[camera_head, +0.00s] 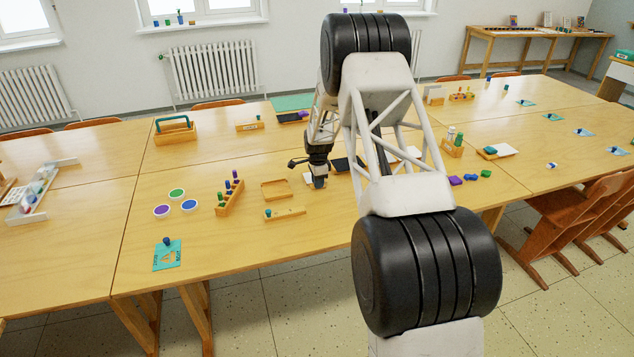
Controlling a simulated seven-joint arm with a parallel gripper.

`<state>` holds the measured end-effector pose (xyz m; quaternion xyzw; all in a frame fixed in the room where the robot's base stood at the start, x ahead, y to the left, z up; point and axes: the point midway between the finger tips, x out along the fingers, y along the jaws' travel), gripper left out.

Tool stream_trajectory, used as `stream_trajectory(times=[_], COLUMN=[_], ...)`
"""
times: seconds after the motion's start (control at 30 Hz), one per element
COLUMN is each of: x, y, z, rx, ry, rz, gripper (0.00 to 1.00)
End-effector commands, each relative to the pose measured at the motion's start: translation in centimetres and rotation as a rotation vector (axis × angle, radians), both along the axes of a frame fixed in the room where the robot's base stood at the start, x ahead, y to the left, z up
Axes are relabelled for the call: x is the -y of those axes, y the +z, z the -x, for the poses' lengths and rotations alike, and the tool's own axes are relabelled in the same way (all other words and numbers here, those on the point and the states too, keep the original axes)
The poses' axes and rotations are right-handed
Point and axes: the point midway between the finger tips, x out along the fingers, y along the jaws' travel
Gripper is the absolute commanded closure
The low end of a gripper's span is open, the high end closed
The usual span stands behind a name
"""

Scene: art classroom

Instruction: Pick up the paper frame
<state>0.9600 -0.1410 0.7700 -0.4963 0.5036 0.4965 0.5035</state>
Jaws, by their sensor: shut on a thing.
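My gripper (319,178) is low over the middle of the near table, partly behind my own arm. It is shut on a small grey-blue thing (320,184), too small in this view to name for sure. A pale, paper-like piece (308,178) shows just left of the fingers; I cannot tell if it is joined to the held thing. I cannot tell which of these is the paper frame.
A wooden holder with colored pegs (222,199), several paint cups (176,194) and a wooden strip (291,212) lie left and in front. A toolbox with a green handle (176,134) stands behind. The table's front left is mostly bare.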

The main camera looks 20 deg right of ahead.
Motion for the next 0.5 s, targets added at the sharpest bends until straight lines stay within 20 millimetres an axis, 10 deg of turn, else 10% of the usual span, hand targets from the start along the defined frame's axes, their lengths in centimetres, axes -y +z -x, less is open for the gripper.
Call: stream_trajectory(times=[0.5], x=[-0.2], y=[3.5], z=[1.5], rx=[0.000], ry=[0.000], rz=[0.000], gripper=[1.00])
